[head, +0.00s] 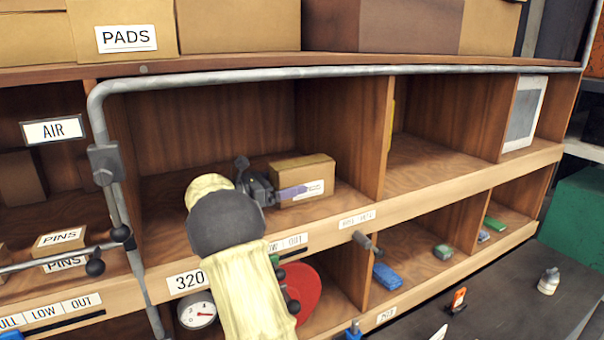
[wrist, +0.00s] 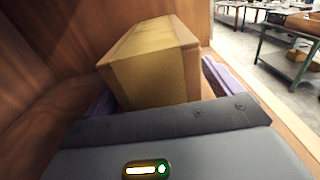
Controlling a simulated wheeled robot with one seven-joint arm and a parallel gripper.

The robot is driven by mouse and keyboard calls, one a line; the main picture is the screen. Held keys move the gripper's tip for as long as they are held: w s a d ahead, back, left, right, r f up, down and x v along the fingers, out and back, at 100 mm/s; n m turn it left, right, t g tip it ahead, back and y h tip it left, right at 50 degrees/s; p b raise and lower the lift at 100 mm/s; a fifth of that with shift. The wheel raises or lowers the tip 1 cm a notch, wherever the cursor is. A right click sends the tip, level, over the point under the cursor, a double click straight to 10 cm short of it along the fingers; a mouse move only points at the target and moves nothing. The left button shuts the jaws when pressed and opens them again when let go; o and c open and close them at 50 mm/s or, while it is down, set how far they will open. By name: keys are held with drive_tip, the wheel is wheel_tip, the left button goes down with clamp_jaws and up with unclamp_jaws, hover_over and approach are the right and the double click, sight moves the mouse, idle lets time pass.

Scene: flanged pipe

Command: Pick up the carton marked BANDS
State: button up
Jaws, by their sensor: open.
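A brown carton (head: 306,170) stands in the middle-shelf compartment. It has a white label on its front, partly covered by a finger and not readable, so I cannot tell if it says BANDS. My gripper (head: 292,191) reaches into this compartment, with one purple finger across the carton's front. In the wrist view the carton (wrist: 157,66) stands between the two purple fingers, one at each side. The jaws are open, with a narrow gap visible at the right finger. The far finger is hidden in the head view.
A grey pipe (head: 300,73) runs along the shelf's upper edge and bends down at the left. A wooden divider (head: 377,140) stands right of the carton. The compartment to the right has a largely bare floor (head: 425,163). Cartons marked PINS (head: 60,240) sit at left.

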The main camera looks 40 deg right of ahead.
drive_tip(key=shift+x, duration=0.9)
drive_tip(key=shift+r, duration=0.1)
drive_tip(key=c, duration=1.3)
